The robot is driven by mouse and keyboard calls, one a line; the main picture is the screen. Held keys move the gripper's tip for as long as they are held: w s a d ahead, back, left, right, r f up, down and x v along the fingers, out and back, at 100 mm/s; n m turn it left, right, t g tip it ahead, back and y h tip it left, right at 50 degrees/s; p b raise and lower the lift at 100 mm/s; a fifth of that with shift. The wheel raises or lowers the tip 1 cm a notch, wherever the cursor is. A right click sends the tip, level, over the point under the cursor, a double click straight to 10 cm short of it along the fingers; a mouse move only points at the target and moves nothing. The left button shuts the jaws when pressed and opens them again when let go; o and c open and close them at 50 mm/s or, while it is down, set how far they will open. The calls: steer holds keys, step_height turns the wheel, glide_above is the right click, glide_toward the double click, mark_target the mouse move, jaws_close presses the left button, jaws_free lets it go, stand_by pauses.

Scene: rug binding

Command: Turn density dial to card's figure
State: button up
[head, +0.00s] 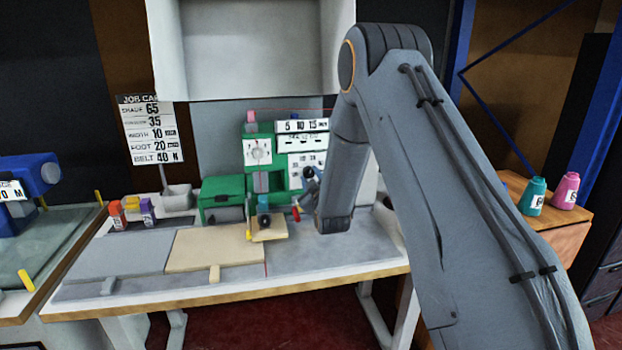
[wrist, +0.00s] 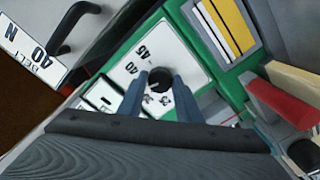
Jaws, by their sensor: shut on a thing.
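A white dial plate (wrist: 138,62) sits on the green machine in the wrist view, with 40 and 45 legible and other figures partly covered. Its round black knob (wrist: 160,78) stands between the two blue-grey fingers of my gripper (wrist: 160,84), which is shut on it. I cannot make out a pointer mark on the knob. In the head view the job card (head: 151,132) hangs at the left; its lines read 65, 35, 10, 20 and belt 40 N, the second label being blurred. My gripper (head: 308,188) shows small beside the machine there.
The green machine (head: 222,192) stands at the back of the grey-topped table (head: 120,255). Spools (head: 536,192) stand on a side table at right. The front tabletop is mostly clear.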

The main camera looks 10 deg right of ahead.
steer(key=o, duration=1)
steer(key=shift+o, duration=0.2)
steer(key=shift+s, duration=0.1)
steer(key=s+b, duration=0.1)
steer(key=s, duration=0.6)
steer(key=shift+s, duration=0.35)
steer(key=s+f+m+g, duration=0.2)
steer(key=s+g, duration=0.7)
steer(key=s, duration=1.1)
steer(key=s+f+m+g, duration=0.2)
steer(key=s+m+g, duration=0.4)
steer(key=s, duration=1.4)
steer(key=g, duration=0.2)
steer(key=shift+s+f+g, duration=0.35)
steer(key=shift+f+g, duration=0.05)
